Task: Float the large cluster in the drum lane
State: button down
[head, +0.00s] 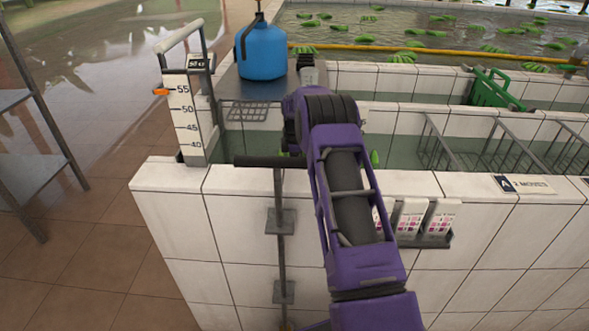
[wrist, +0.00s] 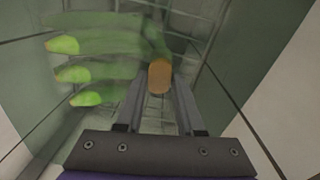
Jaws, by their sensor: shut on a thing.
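A cluster of green bananas (wrist: 100,72) fills the upper left of the wrist view, with brighter green tips showing and the rest looking murky, as if under water. My gripper (wrist: 160,85) is shut on the cluster's cut stem end, which is brownish orange. In the head view the purple arm hides most of the gripper. A small part of the green cluster (head: 375,158) shows just right of the arm, at the tiled lane's water. I cannot tell from the pictures which lane is the drum lane.
A white gauge (head: 188,115) with an orange marker stands at the left corner. A blue jug (head: 262,52) stands behind the lane. Wire dividers (head: 435,145) and a green rack (head: 495,90) lie to the right. Tiled walls border the lane. Many clusters float in the far pool (head: 430,30).

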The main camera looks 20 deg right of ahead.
jog(key=shift+f, duration=0.5)
jog(key=shift+c, duration=2.2)
grip_release()
jog(key=shift+s+f, duration=0.1)
jog(key=shift+f, duration=0.05)
notch_tip(320, 180, up, 35)
jog(key=p, duration=0.5)
jog(key=shift+s, duration=0.35)
jog(key=shift+a, duration=0.1)
